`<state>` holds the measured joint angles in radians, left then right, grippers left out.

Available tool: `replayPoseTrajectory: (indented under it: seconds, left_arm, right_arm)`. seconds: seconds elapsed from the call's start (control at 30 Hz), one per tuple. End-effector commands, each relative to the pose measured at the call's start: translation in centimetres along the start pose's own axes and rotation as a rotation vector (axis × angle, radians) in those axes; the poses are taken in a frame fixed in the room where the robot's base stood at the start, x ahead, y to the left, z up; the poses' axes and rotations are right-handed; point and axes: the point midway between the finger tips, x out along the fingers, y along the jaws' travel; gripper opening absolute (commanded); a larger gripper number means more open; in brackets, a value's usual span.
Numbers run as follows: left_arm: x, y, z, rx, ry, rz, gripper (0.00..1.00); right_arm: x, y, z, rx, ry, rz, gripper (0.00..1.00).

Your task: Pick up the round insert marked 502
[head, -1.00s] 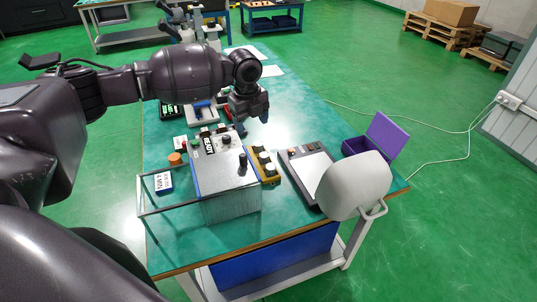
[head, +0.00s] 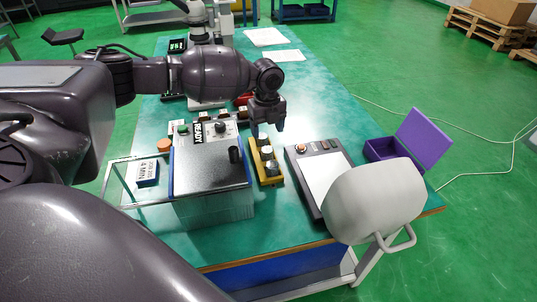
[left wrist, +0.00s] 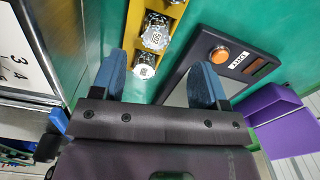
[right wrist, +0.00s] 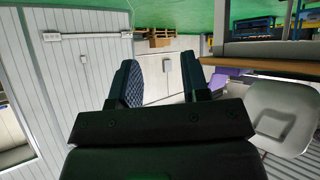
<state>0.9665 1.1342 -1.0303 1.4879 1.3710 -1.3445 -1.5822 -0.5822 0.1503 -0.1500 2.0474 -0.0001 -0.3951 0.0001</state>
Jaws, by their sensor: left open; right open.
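A yellow rack (head: 272,180) holding a row of round silver inserts lies on the green bench, right of the grey box. The left wrist view shows several inserts: one at the top edge (left wrist: 176,2), a middle one (left wrist: 156,32) and one at the near end (left wrist: 144,66). They have black markings on their light tops, too small to read surely, so I cannot tell which is 502. My left gripper (head: 267,128) is open and empty above the far end of the rack. Its fingers (left wrist: 160,82) show apart from the inserts. My right gripper (right wrist: 163,78) is open and empty, away from the bench.
The grey box marked READY (head: 210,165) stands left of the rack. A dark panel with an orange button (head: 320,170) lies to its right. A purple open box (head: 380,150) and a pale rounded backrest (head: 370,200) are farther right. White sheets (head: 266,37) lie at the back.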

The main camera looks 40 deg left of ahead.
Motion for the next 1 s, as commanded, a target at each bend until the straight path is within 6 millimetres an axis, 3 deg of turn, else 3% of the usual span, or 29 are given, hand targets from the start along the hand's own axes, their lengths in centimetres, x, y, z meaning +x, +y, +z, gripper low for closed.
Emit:
replayPoseTrajectory:
  seconds: [0.1,0.37,0.7,0.97,1.0]
  left_arm:
    - [2.0,0.0,-0.1,0.000,0.002,0.003,0.68]
    - [3.5,0.1,-0.3,0.002,0.000,0.001,0.68]
    - [7.7,0.5,-1.0,-0.001,0.002,0.002,0.68]
    - [7.9,0.5,-1.0,0.000,0.000,-0.001,0.68]
    - [7.9,0.5,-1.0,0.000,0.000,-0.001,0.62]
  right_arm:
    - [0.2,0.0,0.3,-0.002,-0.004,-0.001,0.43]
    - [0.5,-0.1,-0.6,-0.003,0.014,-0.004,0.43]
    - [0.9,-0.4,-0.2,0.002,0.008,-0.005,0.43]
    - [0.8,-0.5,-0.2,0.007,0.006,-0.005,0.43]
    - [0.8,-0.4,-0.1,0.007,0.005,-0.004,0.43]
